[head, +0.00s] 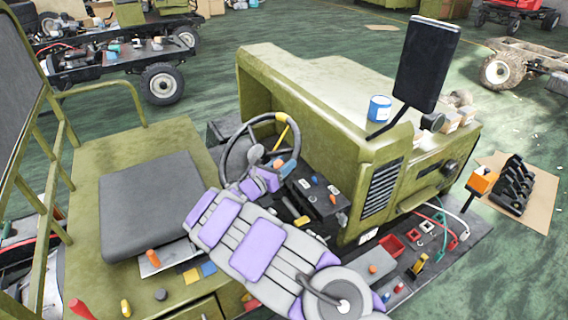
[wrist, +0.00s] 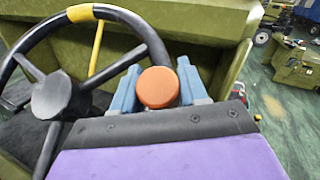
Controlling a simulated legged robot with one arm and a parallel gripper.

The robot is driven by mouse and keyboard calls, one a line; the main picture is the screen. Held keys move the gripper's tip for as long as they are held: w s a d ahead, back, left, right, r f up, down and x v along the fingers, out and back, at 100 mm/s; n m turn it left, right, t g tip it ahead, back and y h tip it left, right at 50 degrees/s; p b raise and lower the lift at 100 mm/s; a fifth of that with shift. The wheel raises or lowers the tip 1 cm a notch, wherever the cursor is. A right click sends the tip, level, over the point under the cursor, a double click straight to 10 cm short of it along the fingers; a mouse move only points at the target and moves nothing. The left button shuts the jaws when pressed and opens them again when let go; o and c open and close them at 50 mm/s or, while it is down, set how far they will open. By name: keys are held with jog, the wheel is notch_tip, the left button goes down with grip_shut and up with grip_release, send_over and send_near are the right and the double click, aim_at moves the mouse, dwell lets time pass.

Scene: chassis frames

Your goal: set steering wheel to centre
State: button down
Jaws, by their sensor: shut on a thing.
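The steering wheel (head: 228,150) has a dark rim, a grey hub and a yellow mark (head: 283,118) at its upper right in the head view. In the wrist view the wheel (wrist: 150,38) fills the left side, with the yellow mark (wrist: 80,13) at the top of the rim and a yellow bar below it. My gripper (head: 282,165) is at the right side of the rim. Its blue fingers (wrist: 158,88) are shut on a round orange knob (wrist: 158,87). The contact behind the knob is hidden.
A black seat (head: 150,200) is left of the wheel. A dark control panel (head: 318,197) with small knobs lies right of my gripper. The green hood (head: 320,75) rises behind, with a blue-and-white can (head: 379,108) and a black upright panel (head: 427,62).

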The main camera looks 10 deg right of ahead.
jog(key=shift+s+a+f+m+g+h, duration=0.2)
jog(key=shift+a+f+m+g+h, duration=0.1)
jog(key=shift+a+f+m, duration=0.15)
jog(key=shift+s+a+f+m+g+h, duration=0.2)
jog(key=shift+a+f+m+g, duration=0.15)
jog(key=shift+f+m, duration=0.1)
jog(key=shift+s+a+f+m+g+h+b, duration=0.3)
jog(key=shift+s+a+m+g+h+b, duration=0.1)
jog(key=shift+a+m+g, duration=0.35)
jog(key=shift+d, duration=0.2)
jog(key=c, duration=0.9)
grip_release()
jog(key=shift+c, duration=0.2)
jog(key=shift+o, duration=1.2)
jog(key=shift+w+f, duration=0.1)
jog(key=shift+w, duration=0.2)
jog(key=shift+s, duration=0.25)
jog(key=b+v, duration=0.2)
jog(key=v, duration=1.5)
jog(key=shift+a, duration=0.2)
jog(key=shift+f, duration=0.1)
